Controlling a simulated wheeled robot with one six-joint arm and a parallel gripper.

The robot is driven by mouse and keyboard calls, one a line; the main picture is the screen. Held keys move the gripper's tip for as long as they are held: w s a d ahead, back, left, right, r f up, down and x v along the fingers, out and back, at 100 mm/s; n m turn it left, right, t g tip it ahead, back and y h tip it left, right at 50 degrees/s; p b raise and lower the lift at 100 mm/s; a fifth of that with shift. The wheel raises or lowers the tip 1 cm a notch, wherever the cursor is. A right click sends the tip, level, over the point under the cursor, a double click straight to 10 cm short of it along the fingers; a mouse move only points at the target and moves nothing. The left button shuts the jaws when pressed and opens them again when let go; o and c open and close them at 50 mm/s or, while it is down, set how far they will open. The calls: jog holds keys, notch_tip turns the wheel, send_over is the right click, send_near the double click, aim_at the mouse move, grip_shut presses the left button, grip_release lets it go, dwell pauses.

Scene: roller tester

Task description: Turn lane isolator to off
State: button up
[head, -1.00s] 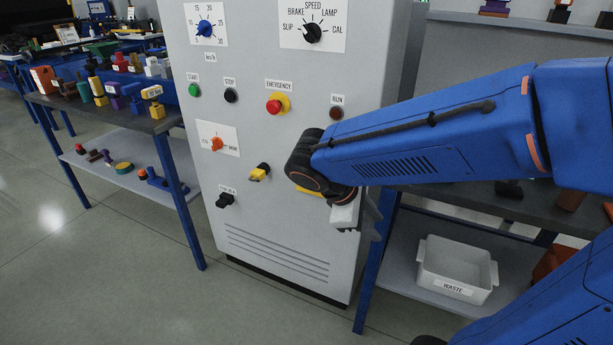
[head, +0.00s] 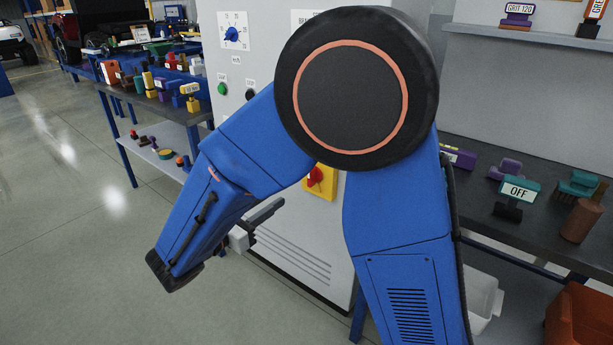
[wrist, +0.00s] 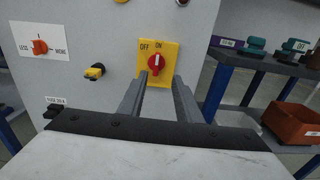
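The lane isolator is a red knob (wrist: 156,65) on a yellow plate (wrist: 171,50) marked OFF at the upper left and ON at the top. A pale mark on the knob appears to point up, toward ON. In the head view the red knob (head: 316,177) shows partly behind my arm, and its labels are hidden. My gripper (wrist: 160,80) is open and empty in the wrist view, its two fingers apart and pointing at the lower part of the plate. The knob shows between and just above the fingertips; contact cannot be told. In the head view my gripper (head: 268,212) is left of and below the plate.
Benches with loose items stand at both sides. An orange bin (wrist: 291,122) is at the right. Open floor (head: 70,220) lies at the left.

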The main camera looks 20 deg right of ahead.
aim_at(309, 179)
jog(key=x, duration=1.7)
jog(key=shift+w+a, duration=0.25)
jog(key=shift+w, duration=0.05)
jog(key=shift+r, duration=0.15)
grip_shut()
